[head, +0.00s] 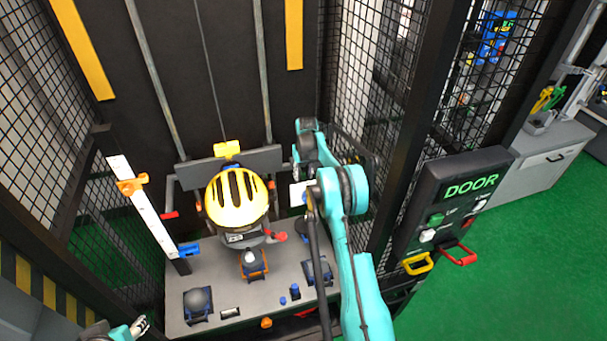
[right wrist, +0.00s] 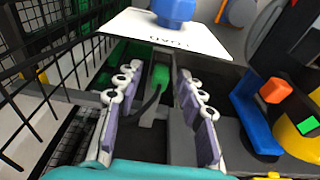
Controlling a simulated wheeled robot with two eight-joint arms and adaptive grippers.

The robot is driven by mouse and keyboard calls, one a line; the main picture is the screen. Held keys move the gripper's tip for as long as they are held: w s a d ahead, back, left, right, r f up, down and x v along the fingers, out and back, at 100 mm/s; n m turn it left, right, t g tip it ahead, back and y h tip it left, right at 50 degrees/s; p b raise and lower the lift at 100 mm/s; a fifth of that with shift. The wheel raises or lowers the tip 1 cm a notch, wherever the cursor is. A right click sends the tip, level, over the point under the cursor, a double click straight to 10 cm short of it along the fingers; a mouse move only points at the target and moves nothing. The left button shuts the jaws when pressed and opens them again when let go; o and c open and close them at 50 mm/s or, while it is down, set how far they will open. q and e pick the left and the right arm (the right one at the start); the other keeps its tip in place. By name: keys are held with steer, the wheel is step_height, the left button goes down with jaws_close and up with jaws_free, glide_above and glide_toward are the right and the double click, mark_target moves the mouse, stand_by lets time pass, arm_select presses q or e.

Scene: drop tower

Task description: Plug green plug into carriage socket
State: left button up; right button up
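The green plug (right wrist: 161,74) with a dark cable shows in the right wrist view, beyond and between the two fingers of my right gripper (right wrist: 156,88). The fingers are spread apart, with a gap on each side of the plug. I cannot tell what the plug is seated in. In the head view my right arm reaches to the right side of the carriage (head: 262,160), and its fingers are hidden. The carriage stands behind a yellow helmet (head: 237,199); its socket is not distinguishable. My left gripper (head: 140,326) is at the lower left, away from the carriage; its opening is unclear.
A white card marked LOAD with a blue knob (right wrist: 175,10) sits just above the right gripper's fingers. Wire mesh (right wrist: 60,50) runs along the left there. A grey base plate (head: 225,290) bears several small parts. The DOOR panel (head: 455,205) stands right of my right arm.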

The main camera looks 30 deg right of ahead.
steer(key=shift+r, duration=0.1)
step_height(320, 180, up, 12)
steer(key=s, duration=0.1)
steer(key=shift+s+a, duration=0.25)
steer(key=shift+s, duration=0.1)
steer(key=shift+f, duration=0.2)
steer(key=s+a+r+t+b, duration=0.1)
steer(key=s+a+r+b, duration=0.15)
steer(key=s+a, duration=0.3)
steer(key=s+a+r+n+t+b, duration=0.1)
steer(key=s+a+r+b, duration=0.15)
steer(key=s+a, duration=0.3)
steer(key=s+a+r+t+b, duration=0.1)
steer(key=s+a+r+b, duration=0.1)
steer(key=s+a+b, duration=0.3)
steer(key=s+a+f+b, duration=0.1)
steer(key=s+a+f, duration=0.2)
steer(key=s, duration=0.4)
steer(key=s+a+f+n+t+b, duration=0.1)
steer(key=s+a+f, duration=0.3)
steer(key=s+f, duration=0.1)
steer(key=s+a+f+t+b, duration=0.1)
steer(key=s+a+f, duration=0.3)
steer(key=s, duration=0.4)
steer(key=shift+s+f+n+b, duration=0.35)
steer(key=shift+n+b, duration=0.05)
steer(key=shift+b, duration=0.15)
